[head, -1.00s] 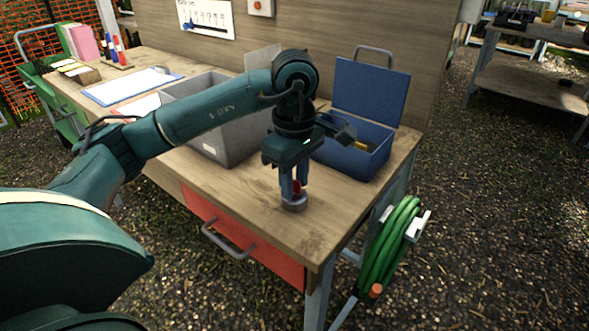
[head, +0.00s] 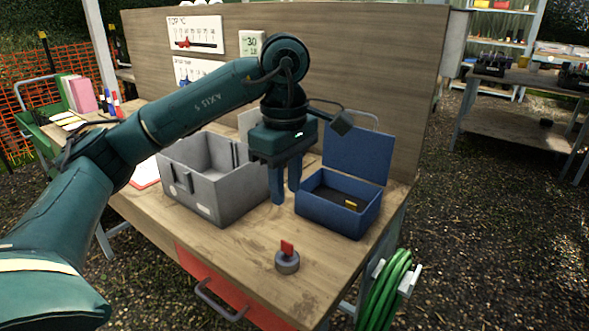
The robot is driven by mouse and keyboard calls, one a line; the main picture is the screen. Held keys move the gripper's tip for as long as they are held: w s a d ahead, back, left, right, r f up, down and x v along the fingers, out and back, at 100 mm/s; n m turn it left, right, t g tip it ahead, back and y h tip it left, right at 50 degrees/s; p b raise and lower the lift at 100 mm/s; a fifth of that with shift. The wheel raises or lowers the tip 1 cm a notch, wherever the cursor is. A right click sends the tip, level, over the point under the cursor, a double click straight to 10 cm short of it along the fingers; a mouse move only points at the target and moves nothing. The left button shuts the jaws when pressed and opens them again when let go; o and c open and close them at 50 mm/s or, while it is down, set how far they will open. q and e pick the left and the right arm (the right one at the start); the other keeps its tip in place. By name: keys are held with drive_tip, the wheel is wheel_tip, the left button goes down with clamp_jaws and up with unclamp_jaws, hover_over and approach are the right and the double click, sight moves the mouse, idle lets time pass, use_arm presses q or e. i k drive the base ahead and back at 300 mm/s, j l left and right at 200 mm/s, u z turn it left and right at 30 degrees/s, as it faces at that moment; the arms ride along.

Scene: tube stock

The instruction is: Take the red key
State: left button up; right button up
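The red key (head: 287,247) stands upright in a round grey holder (head: 287,263) near the front of the wooden workbench. My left gripper (head: 285,193) hangs above the bench, behind and above the key, with its fingers pointing down. Its two blue fingers are apart with nothing between them. It is clear of the key. My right gripper is not in view.
An open grey bin (head: 212,185) stands left of my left gripper. An open blue box (head: 338,212) with its lid up and a small yellow item inside stands to the right. A red drawer (head: 212,278) is below the bench top, and a green hose (head: 385,295) hangs at its right side.

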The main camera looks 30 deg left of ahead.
sight(287, 253)
drive_tip(key=k, duration=1)
